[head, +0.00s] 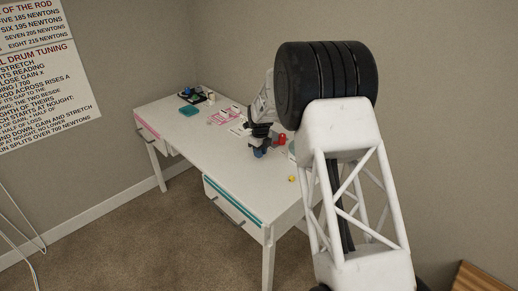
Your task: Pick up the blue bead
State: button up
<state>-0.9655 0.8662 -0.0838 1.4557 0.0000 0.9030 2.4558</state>
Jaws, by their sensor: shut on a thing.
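My gripper (259,149) is small and far off in the head view, pointing down over the white desk near its middle. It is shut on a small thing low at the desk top. Blue shows at its fingertips, which fits the blue bead, but the bead's outline is too small to make out from the fingers. I cannot tell whether the bead touches the desk.
The white desk (185,132) carries a red object (282,139) right of my gripper and a small yellow object (291,178) nearer the front. Pink-marked papers (224,116), a teal item (189,111) and a dark tray (192,96) lie toward the far left. My arm hides the right end.

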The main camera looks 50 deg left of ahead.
jog(key=shift+s+d+r, duration=0.15)
jog(key=shift+s+d, duration=0.85)
jog(key=shift+d, duration=0.4)
jog(key=shift+s+d+r, duration=0.2)
jog(key=shift+s+d, duration=0.8)
jog(key=shift+d, duration=0.35)
jog(key=shift+s+d+r, duration=0.15)
jog(key=shift+s+d, duration=0.85)
jog(key=shift+d, duration=0.4)
